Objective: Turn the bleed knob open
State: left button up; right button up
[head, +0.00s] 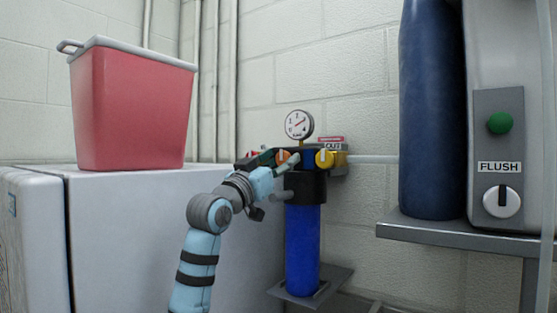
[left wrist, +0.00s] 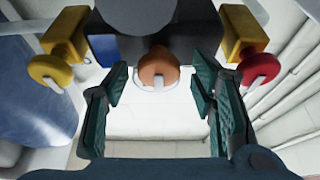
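The orange round knob (left wrist: 158,70), which I take to be the bleed knob, is on the middle of the filter head and also shows in the head view (head: 283,155). It has a pale pointer line. My left gripper (left wrist: 158,92) is open, with its green-padded fingers on either side of the orange knob and visible gaps. In the head view my left gripper (head: 275,164) is at the filter head, left of its blue canister (head: 302,250). Whether a finger touches the knob cannot be told. My right gripper is not in view.
A yellow valve knob (head: 325,158) and a red valve knob (left wrist: 259,68) flank the orange knob. A gauge (head: 299,124) stands above. A red cooler (head: 133,105) sits on a white cabinet at left. A blue cylinder (head: 431,120) stands on a grey shelf (head: 450,236) at right.

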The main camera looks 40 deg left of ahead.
pick_arm(q)
jog(key=shift+w, duration=0.1)
jog(key=c, duration=1)
jog(key=shift+d+n+y, duration=0.1)
jog(key=shift+n+y, duration=0.3)
jog(key=shift+n, duration=0.2)
jog(key=n+y+b, duration=0.1)
jog(key=n, duration=0.3)
jog(key=shift+f+g+y, duration=0.1)
jog(key=shift+g+y, duration=0.3)
jog(key=n+y, duration=0.1)
jog(key=n, duration=0.2)
jog(key=n+g+y+b, duration=0.1)
jog(key=n, duration=0.2)
jog(key=shift+d+g+y, duration=0.15)
jog(key=shift+g+y, duration=0.15)
jog(key=n+g, duration=0.1)
jog(key=n, duration=0.2)
jog(key=n+g+y, duration=0.1)
jog(key=n, duration=0.1)
jog(key=shift+n, duration=0.4)
jog(key=n, duration=0.1)
jog(key=n+g, duration=0.1)
jog(key=n, duration=0.1)
jog(key=n+g, duration=0.1)
jog(key=n, duration=0.1)
jog(key=shift+r, duration=0.3)
jog(key=shift+n, duration=0.4)
